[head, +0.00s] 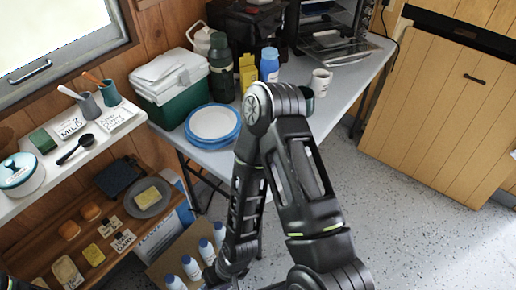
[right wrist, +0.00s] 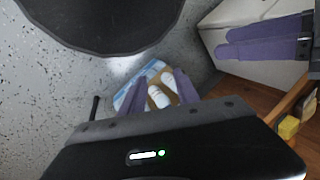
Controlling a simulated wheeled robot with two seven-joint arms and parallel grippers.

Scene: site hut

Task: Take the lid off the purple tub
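I see no purple tub in either view. A white round tub with a teal lid (head: 18,172) stands at the left end of the white shelf; it is not purple. My right gripper (right wrist: 158,80) shows in the right wrist view with its two purple fingers apart and nothing between them; white bottles show beyond it, lower down. In the head view my right arm crosses the middle and its gripper is hidden or out of frame. My left gripper (right wrist: 222,43) shows at the right of the wrist view, its purple fingers close side by side, any gap unclear.
The white shelf (head: 104,147) holds cups, a green block, a dark spoon and cards. Below it a wooden shelf (head: 65,215) carries food pieces. A table behind holds a green cooler (head: 170,90), plates (head: 212,122), flasks and an oven. Bottles (head: 191,267) stand low down. Floor at right is clear.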

